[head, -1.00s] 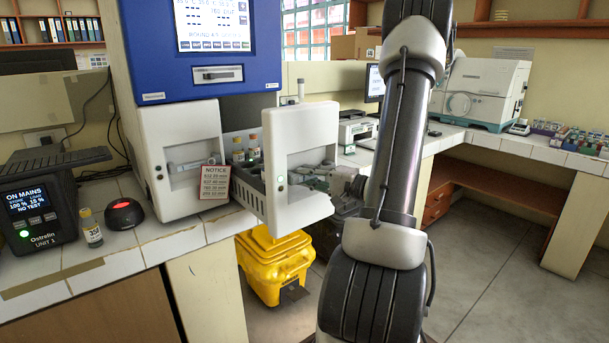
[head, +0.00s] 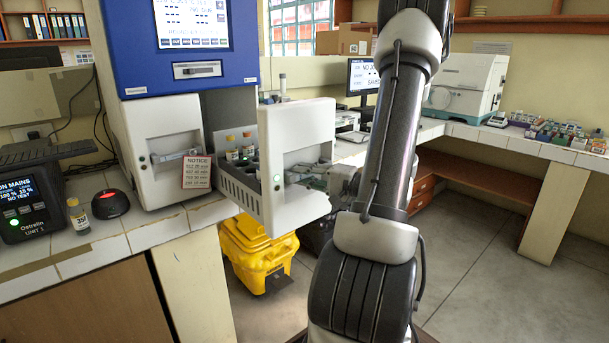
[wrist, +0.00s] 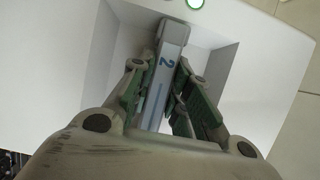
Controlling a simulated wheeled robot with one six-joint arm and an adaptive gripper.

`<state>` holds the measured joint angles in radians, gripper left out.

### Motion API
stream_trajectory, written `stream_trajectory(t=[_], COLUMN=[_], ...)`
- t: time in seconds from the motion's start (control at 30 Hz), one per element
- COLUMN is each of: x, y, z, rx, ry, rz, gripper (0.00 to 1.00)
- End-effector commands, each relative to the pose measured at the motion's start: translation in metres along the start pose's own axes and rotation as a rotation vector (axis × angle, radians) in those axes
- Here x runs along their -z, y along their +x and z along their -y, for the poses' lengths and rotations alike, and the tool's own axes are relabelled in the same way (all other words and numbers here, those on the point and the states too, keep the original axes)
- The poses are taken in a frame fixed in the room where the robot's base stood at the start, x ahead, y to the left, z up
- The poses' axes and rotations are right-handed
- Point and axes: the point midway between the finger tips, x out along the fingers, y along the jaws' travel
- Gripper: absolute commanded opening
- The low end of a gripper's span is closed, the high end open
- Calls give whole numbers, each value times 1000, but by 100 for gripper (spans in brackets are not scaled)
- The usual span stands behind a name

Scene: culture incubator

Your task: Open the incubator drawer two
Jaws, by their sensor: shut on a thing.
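Drawer two (head: 297,131) of the blue and white incubator (head: 180,80) is pulled well out. Its white front stands clear of the cabinet and its grey perforated side wall shows. Capped vials (head: 240,146) stand upright inside. In the wrist view the grey handle (wrist: 173,42), marked with a blue 2, crosses the recess in the drawer front. My gripper (wrist: 163,76) is shut on this handle, with green-padded fingers on both sides of it. In the head view my gripper (head: 318,178) is at the recess, partly hidden by the drawer front and my arm.
A closed drawer (head: 165,135) sits to the left, with a notice card (head: 197,172) by it. A red-topped device (head: 110,204) and a small bottle (head: 78,216) stand on the bench. A yellow bin (head: 258,255) stands below the open drawer. Floor at right is clear.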

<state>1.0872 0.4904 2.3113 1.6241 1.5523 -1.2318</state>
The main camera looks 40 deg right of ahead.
Motion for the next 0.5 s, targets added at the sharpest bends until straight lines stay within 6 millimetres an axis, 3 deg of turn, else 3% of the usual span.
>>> stream_trajectory(t=[0.23, 0.27, 0.37, 0.5], x=[0, 0, 0, 0], y=[0, 0, 0, 0], z=[-1, -1, -1, 0], rx=[-2, -2, -2, -1], ry=[1, 1, 1, 1], rz=[0, 0, 0, 0], gripper=[0, 22, 40, 41])
